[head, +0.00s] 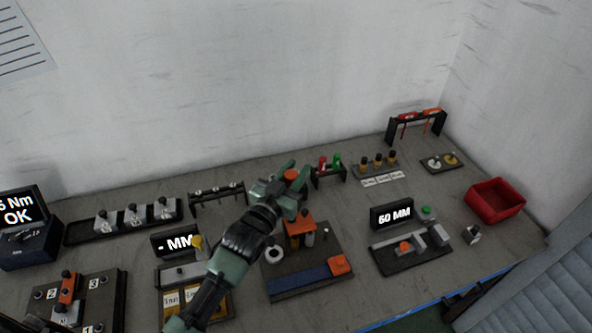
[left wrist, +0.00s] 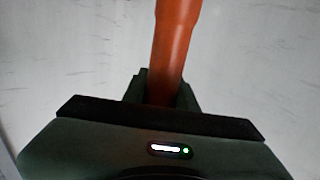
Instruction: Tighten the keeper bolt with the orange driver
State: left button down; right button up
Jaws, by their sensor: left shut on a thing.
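My left gripper (head: 290,183) is shut on an orange handle, seen above the orange press-like station in the head view. In the left wrist view the orange handle (left wrist: 172,45) stands up from between the jaws. I cannot tell whether it is a driver or a lever. A black rack (head: 391,131) at the back right carries a red-handled driver (head: 407,116) and an orange-handled driver (head: 432,111). An orange block with a dark knob (head: 68,287), perhaps the keeper and bolt, sits on the numbered fixture (head: 108,292) at front left. My right gripper is not seen.
The orange station (head: 300,226) stands below my left gripper. A display (head: 20,208) at far left reads "6 Nm OK", partly cut off. A gauge display (head: 392,214) reads "60 MM". A red bin (head: 497,199) sits at right.

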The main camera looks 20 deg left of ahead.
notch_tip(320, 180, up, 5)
jog(key=p, duration=0.4)
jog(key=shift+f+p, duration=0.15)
jog(key=shift+p, duration=0.15)
dwell(0.4)
